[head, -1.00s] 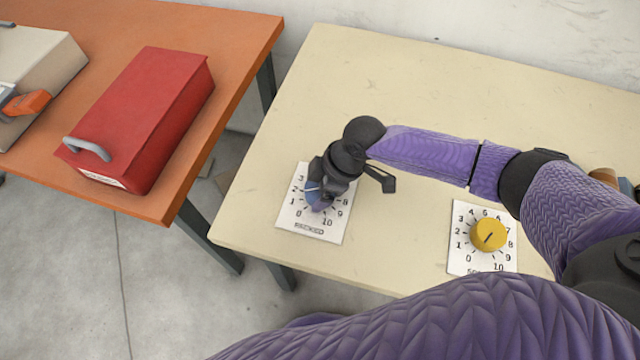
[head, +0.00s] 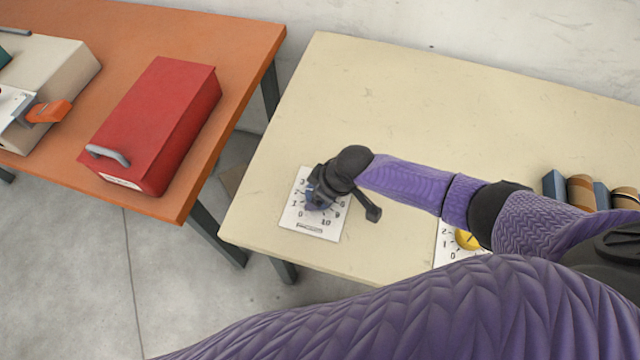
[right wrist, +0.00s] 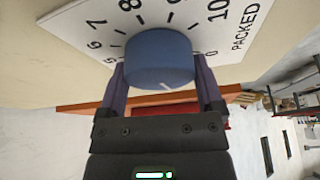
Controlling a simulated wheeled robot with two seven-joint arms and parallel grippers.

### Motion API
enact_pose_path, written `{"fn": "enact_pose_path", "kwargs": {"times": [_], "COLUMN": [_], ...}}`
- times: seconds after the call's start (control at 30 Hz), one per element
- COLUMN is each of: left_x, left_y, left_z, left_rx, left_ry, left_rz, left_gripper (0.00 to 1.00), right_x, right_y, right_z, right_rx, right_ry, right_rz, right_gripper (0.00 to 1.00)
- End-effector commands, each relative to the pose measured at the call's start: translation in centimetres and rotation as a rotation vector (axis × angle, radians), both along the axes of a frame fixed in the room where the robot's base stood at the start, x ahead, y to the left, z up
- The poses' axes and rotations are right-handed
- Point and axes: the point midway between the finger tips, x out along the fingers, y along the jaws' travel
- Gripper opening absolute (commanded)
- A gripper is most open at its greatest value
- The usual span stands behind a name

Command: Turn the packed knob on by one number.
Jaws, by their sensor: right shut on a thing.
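The packed dial is a white card (head: 335,229) with numbers, lying on the cream table near its left edge. Its blue knob (right wrist: 158,58) sits between the two fingers of my right gripper (right wrist: 160,74), one finger on each side. The right gripper (head: 318,201) is shut on this knob. In the right wrist view, a white mark shows low on the knob's side. The card's label PACKED and the numbers 5 to 8, 10 and 0 show there. The knob and fingers hide the lower numbers, so I cannot tell which number the mark faces. My left gripper is not in view.
A second dial card with a yellow knob (head: 467,240) lies to the right, partly covered by my arm. A red box (head: 155,125) sits on the orange table (head: 225,45), across a gap.

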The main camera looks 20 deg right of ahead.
Motion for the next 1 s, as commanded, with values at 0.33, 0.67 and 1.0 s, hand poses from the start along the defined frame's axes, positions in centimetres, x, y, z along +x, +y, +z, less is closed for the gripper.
{"fn": "enact_pose_path", "kwargs": {"times": [0.33, 0.67, 1.0], "left_x": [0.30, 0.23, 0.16], "left_y": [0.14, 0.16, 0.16], "left_z": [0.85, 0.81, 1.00], "left_rx": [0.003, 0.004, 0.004], "left_ry": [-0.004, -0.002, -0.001], "left_rz": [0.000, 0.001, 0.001], "left_gripper": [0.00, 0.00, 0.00], "right_x": [0.04, 0.07, 0.00], "right_y": [0.01, 0.01, -0.05], "right_z": [0.06, 0.02, 0.27], "right_rx": [0.000, 0.000, 0.001], "right_ry": [-0.001, -0.002, -0.002], "right_rz": [-0.069, -0.070, -0.069], "right_gripper": [0.26, 0.26, 1.00]}}
